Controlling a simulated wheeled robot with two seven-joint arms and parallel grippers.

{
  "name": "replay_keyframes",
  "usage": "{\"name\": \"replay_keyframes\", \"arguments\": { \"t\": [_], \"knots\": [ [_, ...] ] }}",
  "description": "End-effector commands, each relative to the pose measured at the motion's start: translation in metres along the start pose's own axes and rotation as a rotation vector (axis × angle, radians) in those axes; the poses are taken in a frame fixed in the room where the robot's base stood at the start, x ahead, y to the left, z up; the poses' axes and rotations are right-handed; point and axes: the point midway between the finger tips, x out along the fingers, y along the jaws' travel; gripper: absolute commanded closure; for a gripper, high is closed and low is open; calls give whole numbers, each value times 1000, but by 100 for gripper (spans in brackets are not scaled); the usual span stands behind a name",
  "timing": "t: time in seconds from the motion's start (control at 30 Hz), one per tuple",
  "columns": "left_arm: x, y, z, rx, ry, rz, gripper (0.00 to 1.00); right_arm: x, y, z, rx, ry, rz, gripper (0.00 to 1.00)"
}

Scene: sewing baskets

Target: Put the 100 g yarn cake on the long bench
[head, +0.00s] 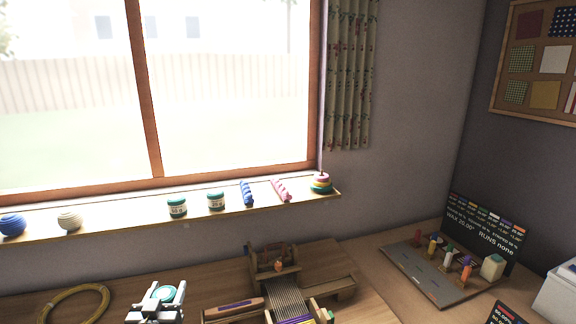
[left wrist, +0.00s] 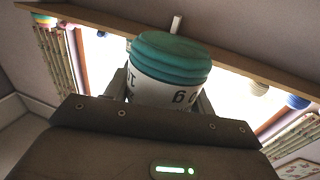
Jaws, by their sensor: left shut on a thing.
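My left gripper (head: 163,299) is low in the head view, shut on a teal yarn cake (head: 166,293) with a pale label band. The left wrist view shows this yarn cake (left wrist: 168,62) between the fingers, with large dark marks on its band; I cannot read the full weight. The gripper is in front of a wooden bench (head: 225,281), and I cannot tell its height above it. Two more teal yarn cakes with white bands, one on the left (head: 177,207) and one on the right (head: 216,201), stand on the window sill. My right gripper is not in view.
A small wooden loom (head: 287,292) stands on the bench, with a yellow-brown hoop (head: 75,303) at left. The window sill (head: 120,226) also holds yarn balls, blue and pink rolls and a ring stack. A peg board (head: 430,272) and dark sign (head: 484,232) stand at right.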

Motion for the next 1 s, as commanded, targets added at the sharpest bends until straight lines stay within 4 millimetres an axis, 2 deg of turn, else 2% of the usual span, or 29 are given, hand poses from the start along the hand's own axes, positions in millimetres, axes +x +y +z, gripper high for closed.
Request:
{"name": "replay_keyframes", "arguments": {
  "t": [0.03,0.13,0.23,0.43,0.47,0.5,0.8,1.0],
  "knots": [
    [-22,21,-4,-8,2,31,68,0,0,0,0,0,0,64],
    [-56,48,-15,-8,1,68,68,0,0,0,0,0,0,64],
    [-83,64,-27,-7,2,89,68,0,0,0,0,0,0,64],
    [-121,77,-48,-5,3,103,68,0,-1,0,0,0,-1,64],
    [-124,78,-48,-4,1,104,68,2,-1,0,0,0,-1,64],
    [-122,77,-36,2,1,103,68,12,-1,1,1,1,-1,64],
    [-121,77,-8,2,2,103,68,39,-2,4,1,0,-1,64],
    [-120,77,-7,2,2,103,68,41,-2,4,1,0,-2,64]
  ]
}}
